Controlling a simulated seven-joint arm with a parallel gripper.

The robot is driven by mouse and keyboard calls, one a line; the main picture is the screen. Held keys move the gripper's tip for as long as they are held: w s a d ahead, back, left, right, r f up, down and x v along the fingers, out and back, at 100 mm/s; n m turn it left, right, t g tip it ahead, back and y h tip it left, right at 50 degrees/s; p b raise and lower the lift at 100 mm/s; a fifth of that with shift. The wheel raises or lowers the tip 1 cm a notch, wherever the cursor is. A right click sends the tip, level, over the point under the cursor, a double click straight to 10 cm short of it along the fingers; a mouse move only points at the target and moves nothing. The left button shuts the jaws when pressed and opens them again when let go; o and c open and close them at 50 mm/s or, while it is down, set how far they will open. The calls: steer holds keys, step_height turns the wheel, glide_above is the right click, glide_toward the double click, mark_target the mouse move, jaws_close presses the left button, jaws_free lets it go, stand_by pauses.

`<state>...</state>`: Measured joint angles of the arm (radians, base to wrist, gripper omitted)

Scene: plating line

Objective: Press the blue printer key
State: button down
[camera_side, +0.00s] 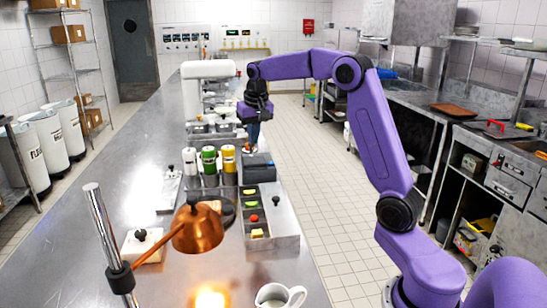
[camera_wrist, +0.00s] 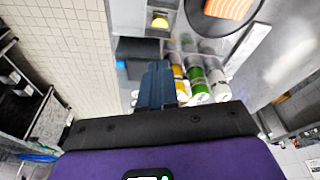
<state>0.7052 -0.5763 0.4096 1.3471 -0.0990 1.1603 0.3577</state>
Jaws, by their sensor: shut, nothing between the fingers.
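The printer (camera_side: 259,167) is a dark grey box on the steel counter, right of the squeeze bottles in the side view. It also shows in the wrist view (camera_wrist: 138,49), and a small blue key (camera_wrist: 120,65) shows at its lower left edge there. I cannot make out the key in the side view. My gripper (camera_side: 252,148) points down above the counter, behind the printer in the side view. Its dark blue fingers (camera_wrist: 157,68) are together and empty. In the wrist view they lie right of the key, apart from it in the picture.
White, green and yellow bottles (camera_side: 208,160) stand beside the printer. A bin tray (camera_side: 285,225) with small foods, a copper lamp (camera_side: 199,228) and a white mug (camera_side: 280,296) are nearer the side camera. A white machine (camera_side: 207,70) stands farther back.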

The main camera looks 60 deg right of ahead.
mark_target(273, 163)
steer(key=d+m+h, duration=0.1)
steer(key=d+m, duration=0.2)
steer(key=d, duration=0.9)
steer(key=shift+w+d+r+m, duration=0.15)
steer(key=shift+w+d+m, duration=0.2)
steer(key=shift+w+m, duration=0.1)
steer(key=x, duration=1.3)
steer(key=shift+s+a, duration=0.35)
steer(key=shift+a, duration=0.05)
steer(key=shift+f, duration=0.6)
steer(key=shift+f, duration=0.1)
